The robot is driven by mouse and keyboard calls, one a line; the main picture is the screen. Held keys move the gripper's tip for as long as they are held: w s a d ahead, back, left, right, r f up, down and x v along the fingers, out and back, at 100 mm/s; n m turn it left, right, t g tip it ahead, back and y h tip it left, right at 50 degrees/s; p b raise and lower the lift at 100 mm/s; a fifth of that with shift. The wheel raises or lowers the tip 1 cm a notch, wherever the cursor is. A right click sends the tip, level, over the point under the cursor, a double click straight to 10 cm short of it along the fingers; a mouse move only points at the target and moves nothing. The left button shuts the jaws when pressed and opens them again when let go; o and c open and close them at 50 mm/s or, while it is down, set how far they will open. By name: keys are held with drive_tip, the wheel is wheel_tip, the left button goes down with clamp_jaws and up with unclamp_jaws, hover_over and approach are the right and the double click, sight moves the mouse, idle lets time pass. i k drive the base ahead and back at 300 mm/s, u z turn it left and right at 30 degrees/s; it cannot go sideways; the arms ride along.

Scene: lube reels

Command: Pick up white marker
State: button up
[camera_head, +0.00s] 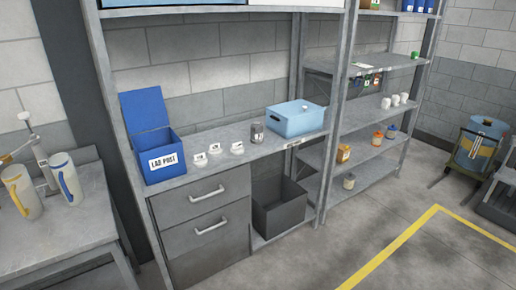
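I cannot make out a white marker for certain in the head view. A small white mark or item shows at the top of a light blue bin (284,124) on the grey workbench top (215,174), too small to identify. Several small white labelled items (214,149) stand in a row on the same top, left of a dark jar (257,133). A blue open-lidded box (160,158) labelled "LAB POST" stands at the left end; its inside is hidden. My gripper is not in view.
Drawers (206,222) and a dark open bin (278,207) sit below the top. A metal shelf rack (372,112) holds small containers at right. Two pale jugs (65,178) stand on a left table. The floor (420,255) in front is clear, with a yellow line.

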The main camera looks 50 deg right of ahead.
sight(237, 149)
drive_tip(key=z, duration=1.1)
drive_tip(key=k, duration=0.9)
drive_tip(key=i, duration=0.75)
drive_tip(key=z, duration=0.05)
